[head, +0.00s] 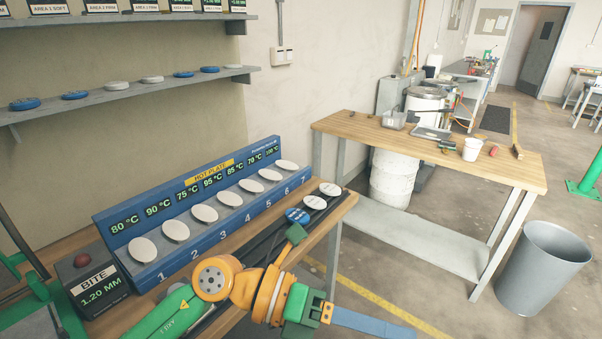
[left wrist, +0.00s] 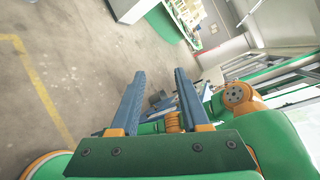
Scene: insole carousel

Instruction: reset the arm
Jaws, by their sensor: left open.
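My left arm comes in from the lower left of the head view, in front of the hot plate bench. Its gripper (head: 412,332) reaches out to the right, past the bench end and over the floor. One blue-grey finger shows there; the other is hidden. In the left wrist view the gripper (left wrist: 158,72) has its two fingers well apart, with nothing between them but floor and distant furniture behind. My right gripper is in neither view.
A blue hot plate rack (head: 140,275) with several white discs stands on the bench. A blue disc (head: 298,215) and two white ones lie beside its right end.

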